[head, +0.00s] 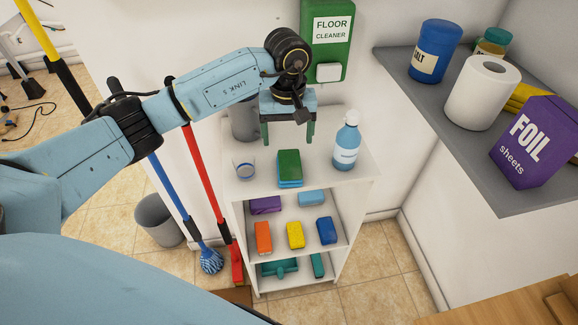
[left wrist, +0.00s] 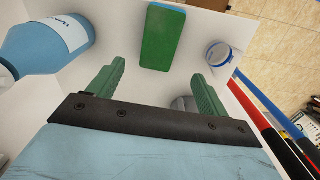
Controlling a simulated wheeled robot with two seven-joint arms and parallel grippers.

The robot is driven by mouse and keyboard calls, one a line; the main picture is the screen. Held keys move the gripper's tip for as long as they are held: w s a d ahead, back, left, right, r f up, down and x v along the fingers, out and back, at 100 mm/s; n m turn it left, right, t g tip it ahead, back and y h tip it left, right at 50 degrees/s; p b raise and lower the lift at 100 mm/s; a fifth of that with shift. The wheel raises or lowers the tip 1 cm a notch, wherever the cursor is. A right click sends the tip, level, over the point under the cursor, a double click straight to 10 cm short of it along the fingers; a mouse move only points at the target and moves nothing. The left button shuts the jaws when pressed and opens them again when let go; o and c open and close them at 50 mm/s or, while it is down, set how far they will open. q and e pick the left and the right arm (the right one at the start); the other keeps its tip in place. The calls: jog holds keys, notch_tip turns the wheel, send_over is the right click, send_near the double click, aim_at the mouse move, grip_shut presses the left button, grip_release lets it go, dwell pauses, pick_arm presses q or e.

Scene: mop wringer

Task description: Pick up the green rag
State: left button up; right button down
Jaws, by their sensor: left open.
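The green rag (head: 289,162) looks like a flat folded block on top of a blue layer, on the white shelf unit's top. It also shows in the left wrist view (left wrist: 160,38), beyond the fingertips and roughly between their lines. My left gripper (head: 288,138) is open and empty, pointing down above the shelf top, behind the rag in the head view. Its two green fingers also show in the left wrist view (left wrist: 158,70), apart from the rag. My right gripper is not in view.
A floor cleaner dispenser (head: 329,40) hangs on the wall behind. Mop handles (head: 205,170) lean at the left.

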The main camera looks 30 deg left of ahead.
aim_at(288, 157)
pick_arm(q)
notch_tip(288, 157, down, 8)
jog(key=shift+r, duration=0.1)
dwell(0.4)
jog(key=c, duration=1.1)
jog(key=shift+o, duration=0.2)
notch_tip(288, 157, up, 10)
jog(key=shift+r, duration=0.1)
